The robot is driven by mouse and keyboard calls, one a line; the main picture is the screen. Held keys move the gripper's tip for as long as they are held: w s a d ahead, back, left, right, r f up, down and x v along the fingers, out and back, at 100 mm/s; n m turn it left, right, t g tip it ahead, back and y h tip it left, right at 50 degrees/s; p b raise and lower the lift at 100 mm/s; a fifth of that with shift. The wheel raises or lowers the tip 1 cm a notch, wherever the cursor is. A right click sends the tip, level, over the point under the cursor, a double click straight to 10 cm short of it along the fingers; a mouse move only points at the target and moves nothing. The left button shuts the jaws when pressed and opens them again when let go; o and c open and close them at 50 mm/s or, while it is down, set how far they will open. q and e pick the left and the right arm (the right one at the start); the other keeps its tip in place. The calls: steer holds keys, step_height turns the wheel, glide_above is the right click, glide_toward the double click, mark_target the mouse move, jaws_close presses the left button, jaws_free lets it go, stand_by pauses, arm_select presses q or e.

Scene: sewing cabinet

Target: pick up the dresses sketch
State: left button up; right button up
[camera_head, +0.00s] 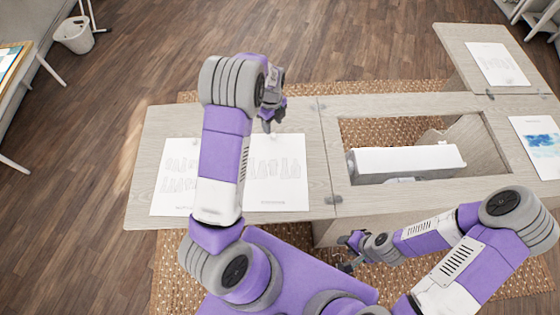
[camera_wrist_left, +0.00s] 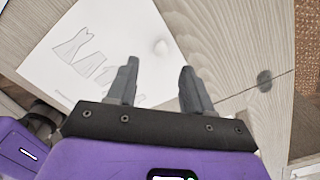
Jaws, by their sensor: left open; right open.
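A white sheet with outline drawings of dresses (camera_head: 277,172) lies flat on the left part of the wooden cabinet top. A sheet with dress outlines also shows below my left gripper in the left wrist view (camera_wrist_left: 100,45). My left gripper (camera_head: 267,124) is open and empty, over the far edge of this sheet; its parted fingers show in the left wrist view (camera_wrist_left: 158,66). A second sheet with faint figure drawings (camera_head: 175,180) lies to its left, partly hidden by my left arm. My right gripper (camera_head: 344,254) is open and empty, low in front of the cabinet.
A white sewing machine (camera_head: 405,160) lies in the cabinet's opening. A sheet with faint drawings (camera_head: 497,63) lies on the far-right leaf, and a blue picture (camera_head: 542,145) at the right edge. A small pale round thing (camera_wrist_left: 160,46) is near the sheet's edge.

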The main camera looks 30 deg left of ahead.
mark_target(273, 134)
arm_select(q)
steer(key=shift+w+a, duration=0.2)
steer(key=shift+w, duration=0.15)
steer(key=shift+f+m, duration=0.2)
steer(key=shift+m, duration=0.1)
steer(key=f, duration=0.2)
steer(key=f+b, duration=0.1)
steer(key=f, duration=0.2)
steer(key=shift+s+d+f, duration=0.2)
steer(key=shift+s+f, duration=0.1)
steer(key=shift+f, duration=0.45)
jaws_close()
steer(key=shift+r, duration=0.1)
